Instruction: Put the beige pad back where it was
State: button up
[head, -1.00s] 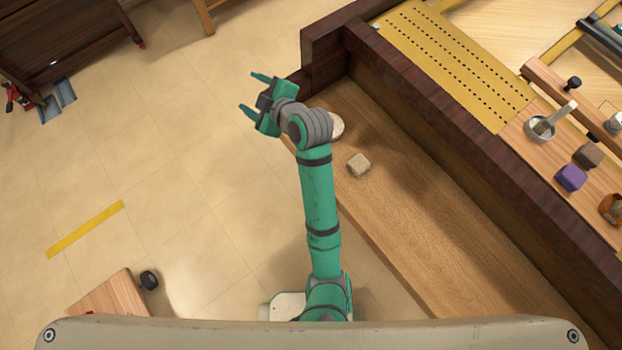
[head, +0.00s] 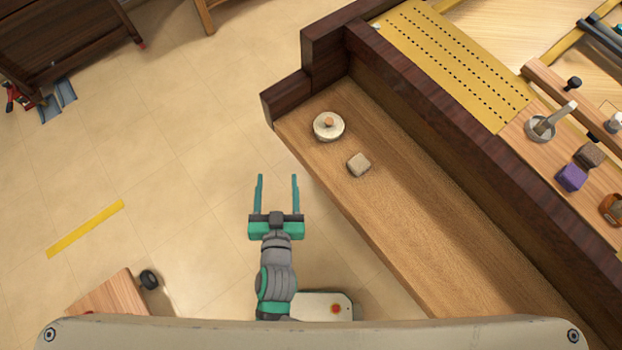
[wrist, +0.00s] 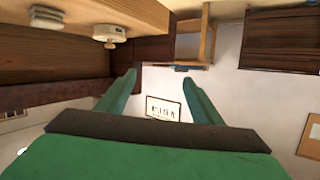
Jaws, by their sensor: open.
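The beige pad (head: 358,164) is a small block lying on the wooden shelf (head: 430,240). It also shows at the upper left of the wrist view (wrist: 47,17). My gripper (head: 277,180) is open and empty, left of the shelf and over the floor in the head view. It is apart from the pad, lower and to the left of it in that picture. The two fingers (wrist: 158,76) also show spread with nothing between them in the wrist view.
A round cream disc with a knob (head: 328,126) sits beside the pad. Dark wooden walls (head: 440,125) bound the shelf. On the higher ledge at right are a purple block (head: 571,178), a brown block (head: 589,155) and a grey cup (head: 541,128). The shelf's lower part is clear.

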jog(key=s+d+r, duration=0.1)
jog(key=s+d, duration=0.3)
jog(key=s, duration=0.4)
jog(key=s+d+r, duration=0.2)
jog(key=s+d, duration=0.2)
jog(key=s, duration=0.5)
jog(key=shift+d+r+h, duration=0.2)
jog(key=shift+d+h, duration=0.2)
